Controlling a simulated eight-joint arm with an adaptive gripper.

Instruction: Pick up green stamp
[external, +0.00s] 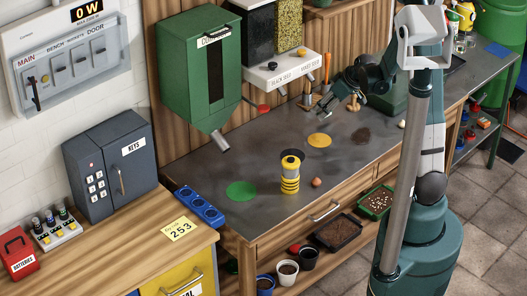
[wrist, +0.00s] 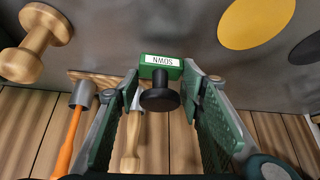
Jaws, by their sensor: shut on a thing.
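The green stamp (wrist: 161,61) has a block with a white label, upside down in the wrist view and reading "SOWN". Its black round knob (wrist: 159,96) points toward the wrist camera. In the external view my gripper (external: 338,102) is at the back of the grey bench, near the wooden tool rack. The stamp is too small and covered to make out there.
A wooden spool-shaped thing (wrist: 38,45), an orange-handled tool (wrist: 70,138) and a wooden-handled tool (wrist: 132,140) are close by. Yellow (external: 319,140) and green (external: 241,191) discs lie on the bench. A yellow-black cylinder (external: 290,174) stands at the front. The green hopper (external: 198,70) hangs left.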

